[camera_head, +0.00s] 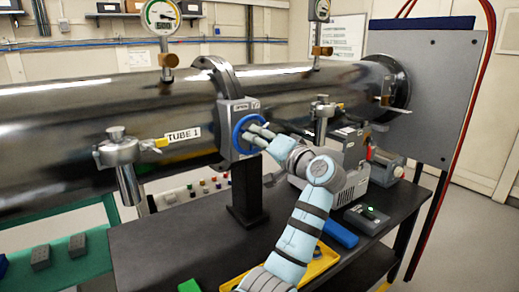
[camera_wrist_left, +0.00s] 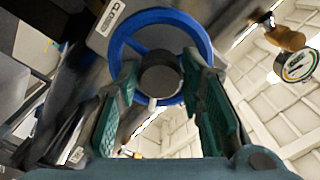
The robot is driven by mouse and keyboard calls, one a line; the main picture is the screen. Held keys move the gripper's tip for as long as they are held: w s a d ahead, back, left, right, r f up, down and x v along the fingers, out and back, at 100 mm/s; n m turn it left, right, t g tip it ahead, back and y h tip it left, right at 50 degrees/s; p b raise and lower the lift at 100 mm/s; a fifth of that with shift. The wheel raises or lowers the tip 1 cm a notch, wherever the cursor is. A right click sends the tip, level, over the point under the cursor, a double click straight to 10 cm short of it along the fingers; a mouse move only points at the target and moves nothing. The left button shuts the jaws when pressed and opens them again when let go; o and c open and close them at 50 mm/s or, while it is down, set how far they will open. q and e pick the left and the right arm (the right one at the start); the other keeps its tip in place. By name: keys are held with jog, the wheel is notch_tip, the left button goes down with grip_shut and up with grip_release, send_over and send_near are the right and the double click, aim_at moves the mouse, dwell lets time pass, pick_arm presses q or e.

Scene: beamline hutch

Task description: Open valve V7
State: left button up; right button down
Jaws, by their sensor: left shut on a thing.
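The valve's blue handwheel (camera_head: 237,134) is on a grey valve body (camera_head: 229,143) between two sections of a large dark tube. A plate above the wheel has lettering that looks like "OPEN" and a tag whose number I cannot read surely. My left gripper (camera_head: 257,131) reaches the wheel from the front right. In the left wrist view, its green-padded fingers (camera_wrist_left: 160,97) are on either side of the grey hub of the blue wheel (camera_wrist_left: 160,17), shut on the handwheel. The inner contact is partly hidden. My right gripper is not in view.
The long metal tube (camera_head: 60,140) labelled "TUBE 1" runs across the back. A round gauge (camera_head: 161,15) stands above it, and a metal fitting (camera_head: 120,155) is at the left. Below are a black table (camera_head: 165,245), a yellow tray (camera_head: 318,267) and a grey pump unit (camera_head: 345,178).

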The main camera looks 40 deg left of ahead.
pick_arm(q)
jog(key=shift+w+n+b, duration=0.1)
jog(key=shift+n+b, duration=3.1)
jog(key=shift+n, duration=3.1)
jog(key=o, duration=1.1)
jog(key=shift+w, duration=0.2)
jog(key=shift+o, duration=0.2)
jog(key=shift+s, duration=0.15)
jog(key=shift+s, duration=0.1)
